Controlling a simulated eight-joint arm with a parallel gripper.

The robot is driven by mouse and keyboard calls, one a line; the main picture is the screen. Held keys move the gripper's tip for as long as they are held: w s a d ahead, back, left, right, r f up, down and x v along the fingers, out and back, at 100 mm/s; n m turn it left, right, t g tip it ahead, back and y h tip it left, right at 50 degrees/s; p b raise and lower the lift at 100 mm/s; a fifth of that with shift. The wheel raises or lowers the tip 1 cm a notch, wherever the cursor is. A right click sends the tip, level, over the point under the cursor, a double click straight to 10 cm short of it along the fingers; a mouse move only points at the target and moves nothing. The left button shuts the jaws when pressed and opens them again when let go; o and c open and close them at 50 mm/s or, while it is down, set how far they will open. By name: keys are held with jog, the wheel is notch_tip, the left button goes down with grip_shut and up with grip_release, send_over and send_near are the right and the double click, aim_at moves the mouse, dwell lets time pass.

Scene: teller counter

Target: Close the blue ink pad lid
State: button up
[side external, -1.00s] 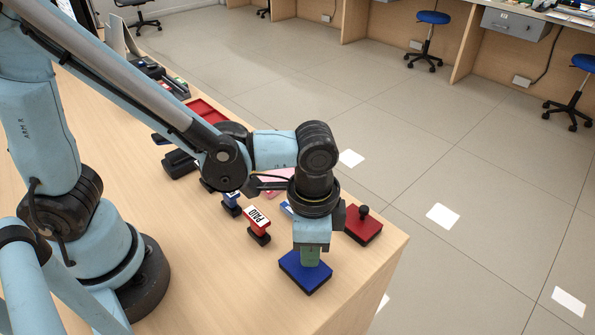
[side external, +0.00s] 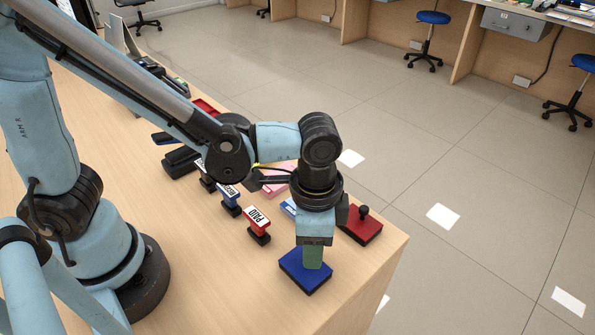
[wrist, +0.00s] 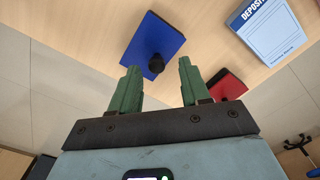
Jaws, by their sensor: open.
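The blue ink pad (side external: 303,283) lies on the wooden counter near its front corner. Its flat blue top also shows in the wrist view (wrist: 150,36), with a black knob on it. The blue top looks flat over the dark base in the side view; I cannot tell if any gap is left. My gripper (side external: 313,264) points down just above the pad, its green fingers hiding the knob from the side. In the wrist view my gripper (wrist: 158,68) is open, fingers apart on either side of the knob and not seen touching it.
A red ink pad (side external: 362,228) with a black knob sits close behind, near the counter edge. A red PAID stamp (side external: 257,220) and a blue stamp (side external: 229,197) stand to the left. A blue-and-white deposit booklet (wrist: 262,30) lies nearby. Bare counter lies front left.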

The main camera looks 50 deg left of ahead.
notch_tip(320, 180, up, 11)
dwell(0.6)
jog(key=shift+r, duration=0.1)
jog(key=w+a+f+n+t, duration=0.2)
jog(key=a+n+t, duration=0.5)
jog(key=a, duration=1.1)
jog(key=shift+w+a+n, duration=0.2)
jog(key=shift+a+n, duration=0.05)
jog(key=shift+n, duration=0.75)
